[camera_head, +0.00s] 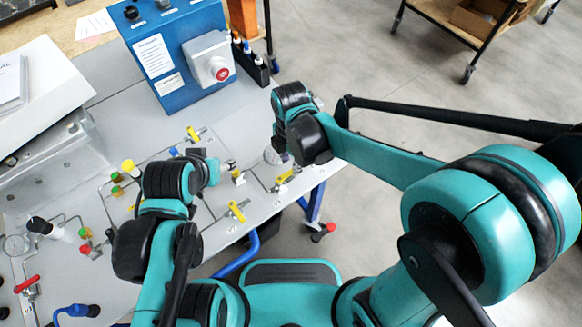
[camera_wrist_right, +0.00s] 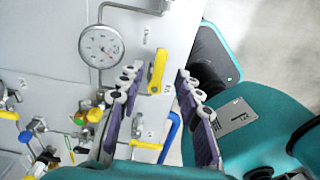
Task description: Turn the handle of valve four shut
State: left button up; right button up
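Several valves with yellow handles sit on the grey panel; no valve number is legible, so I cannot tell which is valve four. One yellow handle (camera_head: 285,179) is near the panel's right edge, beside a round gauge (camera_head: 272,156). In the right wrist view this handle (camera_wrist_right: 157,72) lies beyond and between the fingertips of my right gripper (camera_wrist_right: 158,76). That gripper is open and empty, with space on both sides of the handle. I cannot tell how far above it the fingers are. My left gripper (camera_head: 212,168) is over the panel's middle; its fingers are mostly hidden.
Other yellow handles stand nearby, one lower (camera_head: 236,211) and one further back (camera_head: 194,133). A blue box with a red button (camera_head: 222,74) stands at the back. A blue tube (camera_head: 238,256) runs below the panel edge.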

aim_at(291, 172)
jog(key=shift+f+b, duration=0.45)
jog(key=shift+f, duration=1.15)
grip_shut()
